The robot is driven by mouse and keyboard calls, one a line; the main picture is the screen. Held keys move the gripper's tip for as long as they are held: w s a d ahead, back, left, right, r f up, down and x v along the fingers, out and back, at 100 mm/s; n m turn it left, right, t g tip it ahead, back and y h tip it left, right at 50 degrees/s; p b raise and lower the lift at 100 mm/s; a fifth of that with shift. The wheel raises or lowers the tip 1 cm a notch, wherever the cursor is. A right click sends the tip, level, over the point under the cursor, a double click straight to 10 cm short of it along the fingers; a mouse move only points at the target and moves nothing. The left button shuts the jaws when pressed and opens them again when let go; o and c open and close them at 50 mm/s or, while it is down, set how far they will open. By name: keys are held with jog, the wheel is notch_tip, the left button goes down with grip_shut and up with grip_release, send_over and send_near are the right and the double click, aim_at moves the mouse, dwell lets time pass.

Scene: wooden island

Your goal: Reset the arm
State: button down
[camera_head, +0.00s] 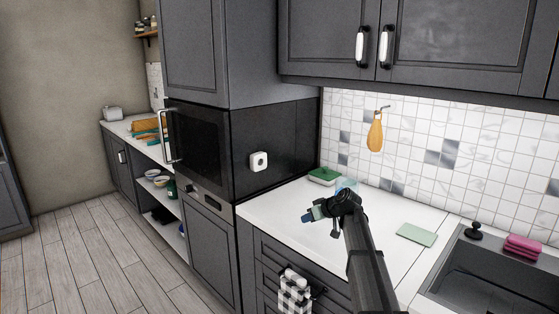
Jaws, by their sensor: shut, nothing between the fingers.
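My gripper (312,216) is at the end of my dark arm, which reaches in from the lower right. It is over the left part of the white counter (275,212), near its front edge. The fingers point left and are shut with nothing seen between them. A green box-like item (324,176) lies on the counter behind the gripper. A pale blue, see-through item (346,184) is just behind my wrist and partly hidden by it.
A tall dark cabinet with an oven (200,150) stands left of the counter. A light green board (416,234) lies right of my arm, before the sink (480,275). Upper cabinets (430,45) overhang the counter. A checked towel (294,291) hangs below. Open floor (90,265) is at left.

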jog(key=s+a+f+n+g+y, duration=0.1)
jog(key=s+a+f+n, duration=0.1)
jog(key=a, duration=0.8)
jog(key=s+a+f+n, duration=0.1)
jog(key=s+a+f, duration=0.1)
jog(key=a, duration=0.9)
jog(key=s+a+f+g, duration=0.2)
jog(key=s+a+f, duration=0.3)
jog(key=f, duration=0.4)
jog(key=s+d+f+m+g+h, duration=0.1)
jog(key=s+d+f+m+h, duration=0.1)
jog(key=s+d+f, duration=0.65)
jog(key=s+d+f+m+g+h, duration=0.1)
jog(key=s+d+f+g, duration=0.15)
jog(key=s+f, duration=0.6)
jog(key=s+d+f+m+g+h, duration=0.15)
jog(key=s+d+f, duration=0.45)
jog(key=f, duration=0.6)
jog(key=s+d+f+m+g+h, duration=0.1)
jog(key=s+d+f, duration=0.3)
jog(key=s, duration=0.7)
jog(key=s+d+f+m+g+h, duration=0.1)
jog(key=s+d, duration=0.5)
jog(key=s, duration=0.6)
jog(key=s+d+f+m+g+h, duration=0.2)
jog(key=s+d+f, duration=0.3)
jog(key=s, duration=0.6)
jog(key=shift+s+d+f+m+g, duration=0.2)
jog(key=shift+d+f+m+g, duration=0.1)
jog(key=shift+f+m+g, duration=0.5)
